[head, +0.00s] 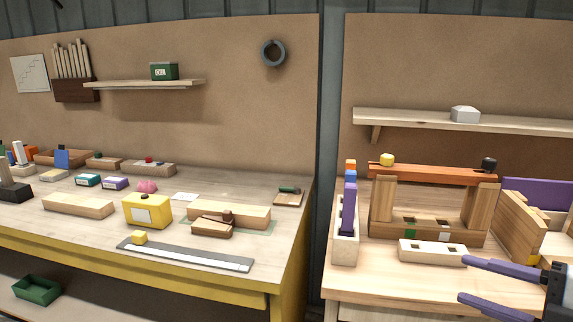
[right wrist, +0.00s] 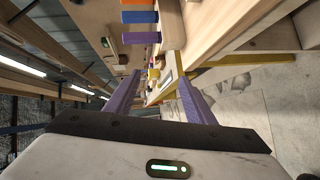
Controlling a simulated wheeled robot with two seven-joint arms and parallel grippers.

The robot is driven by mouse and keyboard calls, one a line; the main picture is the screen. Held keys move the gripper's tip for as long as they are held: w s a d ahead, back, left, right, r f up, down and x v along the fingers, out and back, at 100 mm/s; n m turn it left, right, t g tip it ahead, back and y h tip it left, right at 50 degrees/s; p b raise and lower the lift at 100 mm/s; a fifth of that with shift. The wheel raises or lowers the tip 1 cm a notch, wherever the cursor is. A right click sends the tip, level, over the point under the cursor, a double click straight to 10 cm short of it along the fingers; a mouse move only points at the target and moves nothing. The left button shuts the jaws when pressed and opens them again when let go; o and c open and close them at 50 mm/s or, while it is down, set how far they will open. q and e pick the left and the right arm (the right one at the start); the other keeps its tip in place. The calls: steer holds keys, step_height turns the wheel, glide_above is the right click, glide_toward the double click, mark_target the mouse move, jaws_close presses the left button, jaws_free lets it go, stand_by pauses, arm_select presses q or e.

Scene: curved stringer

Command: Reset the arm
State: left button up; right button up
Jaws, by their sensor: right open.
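My right gripper (head: 484,283) comes in at the lower right of the head view, over the front of the right bench. Its two purple fingers are spread apart with nothing between them. In the right wrist view the same gripper (right wrist: 157,95) shows both purple fingers apart and empty. A pale wooden block with square holes (head: 432,252) lies on the right bench, just left of the fingers and apart from them as far as I can tell. My left gripper is not in the head view.
A wooden frame with an orange top bar (head: 432,175) stands on the right bench. A pale rack (head: 345,240) holds coloured handles left of it. A wooden box with a purple panel (head: 535,215) stands at right. The left bench (head: 100,240) holds a yellow box (head: 147,211) and several blocks.

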steer(key=s+f+m+t+h, duration=0.1)
steer(key=s+f+m+h, duration=0.25)
steer(key=f+m, duration=0.55)
steer(key=s+f+m+t+h, duration=0.1)
steer(key=s+f+m+h, duration=0.3)
steer(key=f, duration=0.9)
steer(key=s+a+f+m+g, duration=0.3)
steer(key=s+a+f+m, duration=0.1)
steer(key=s+a+f, duration=0.3)
steer(key=s+a+f+m+g, duration=0.2)
steer(key=s+a+f+m, duration=0.3)
steer(key=a, duration=0.6)
step_height(320, 180, down, 3)
steer(key=shift+s+g, duration=0.4)
steer(key=shift+s, duration=0.6)
